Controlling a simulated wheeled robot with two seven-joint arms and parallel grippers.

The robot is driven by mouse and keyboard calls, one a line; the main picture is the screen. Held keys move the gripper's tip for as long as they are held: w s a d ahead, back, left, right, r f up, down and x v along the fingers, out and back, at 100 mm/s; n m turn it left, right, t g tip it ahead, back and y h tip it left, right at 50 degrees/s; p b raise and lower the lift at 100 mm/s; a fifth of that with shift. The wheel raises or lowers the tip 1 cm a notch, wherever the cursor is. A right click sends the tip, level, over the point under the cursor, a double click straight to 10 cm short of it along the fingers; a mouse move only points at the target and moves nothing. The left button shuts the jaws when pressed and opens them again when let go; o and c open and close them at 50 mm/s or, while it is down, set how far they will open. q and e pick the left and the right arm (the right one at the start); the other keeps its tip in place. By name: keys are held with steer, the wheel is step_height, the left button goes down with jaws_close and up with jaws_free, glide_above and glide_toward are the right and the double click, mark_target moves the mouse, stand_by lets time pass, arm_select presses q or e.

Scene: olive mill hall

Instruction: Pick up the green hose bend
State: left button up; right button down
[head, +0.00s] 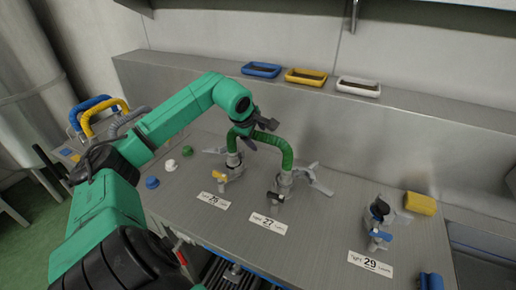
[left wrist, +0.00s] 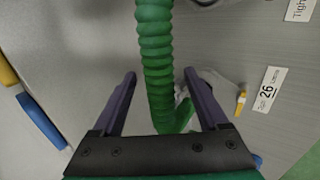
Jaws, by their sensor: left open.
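The green hose bend (head: 286,155) is a ribbed arch standing on the bench. Its ends meet two grey valve fittings: one with a yellow handle (head: 219,176) by label 26, the other with a dark handle (head: 272,196) by label 27. My left gripper (head: 262,134) is open at the top of the arch. In the left wrist view the hose bend (left wrist: 155,50) runs between the two open fingers of the left gripper (left wrist: 160,76), with gaps on both sides. My right gripper is not in view.
A third fitting with a blue handle (head: 381,235) stands by label 29, near a yellow block (head: 420,203). Blue, yellow and white trays (head: 358,87) sit on the back ledge. Caps (head: 152,182) lie at left, near a rack of coloured hoses (head: 98,110). The bench between labels 27 and 29 is clear.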

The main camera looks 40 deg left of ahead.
arm_select(q)
jaws_close()
steer(key=shift+w+r, duration=0.1)
stand_by(1.2)
